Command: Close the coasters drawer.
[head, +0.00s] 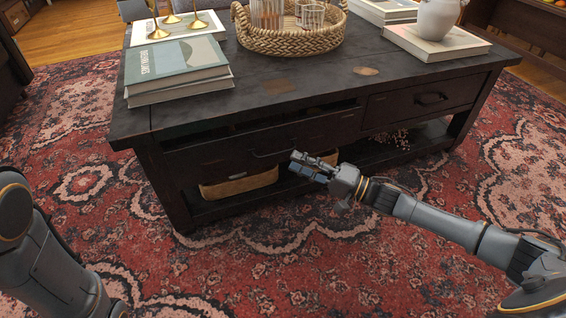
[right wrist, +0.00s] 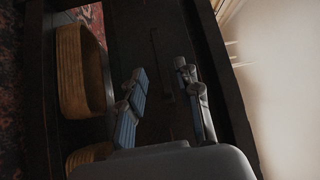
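The dark wooden coffee table has a left drawer (head: 225,152) pulled a little way out, with a dark gap above its front. No coasters or label can be made out. Its thin dark handle (head: 272,153) faces me and also shows faintly in the right wrist view (right wrist: 155,50). My right gripper (head: 308,166) is at the right part of this drawer front, just right of the handle. In the right wrist view its fingers (right wrist: 165,98) are apart with nothing between them; contact with the front cannot be told. My left gripper is not in view; only my left arm shows.
The right drawer (head: 425,99) looks shut. Woven baskets (head: 240,184) sit on the lower shelf. Books (head: 177,68), a wicker tray (head: 290,40) and a white vase (head: 437,18) stand on the tabletop (head: 300,75). The patterned rug (head: 300,265) in front is clear.

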